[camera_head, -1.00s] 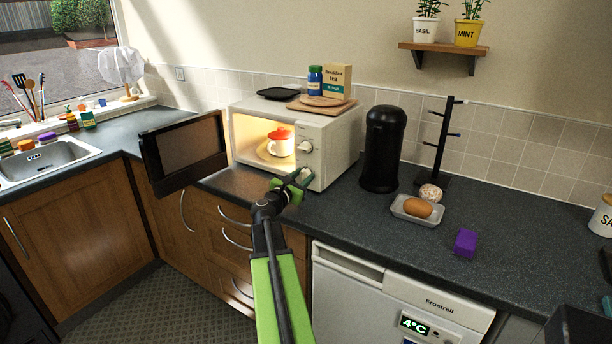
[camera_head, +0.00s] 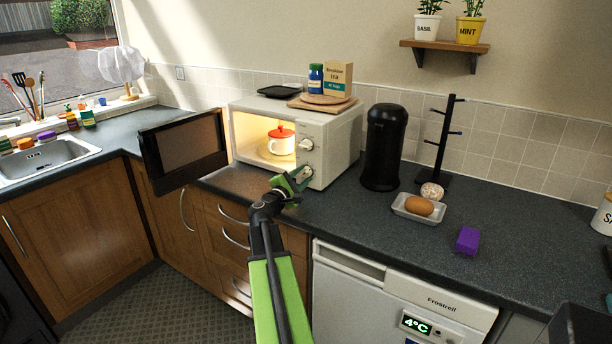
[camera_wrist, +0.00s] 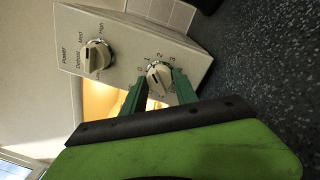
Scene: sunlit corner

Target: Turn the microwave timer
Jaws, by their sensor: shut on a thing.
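The white microwave (camera_head: 330,140) stands on the counter with its door (camera_head: 183,152) swung open to the left. A white mug with a red lid (camera_head: 281,140) sits inside the lit cavity. The timer knob (camera_wrist: 160,76), with numbers around it, is the lower of two knobs on the front panel. My gripper (camera_wrist: 158,84) has its green fingers on either side of this knob and is shut on it. The power knob (camera_wrist: 97,56) is the upper one; it also shows in the head view (camera_head: 306,144). In the head view my gripper (camera_head: 300,176) hides most of the timer knob.
A black canister (camera_head: 383,148) stands right of the microwave. A tray (camera_head: 402,211) with a brown item, a purple block (camera_head: 467,241) and a mug tree (camera_head: 444,150) are farther right.

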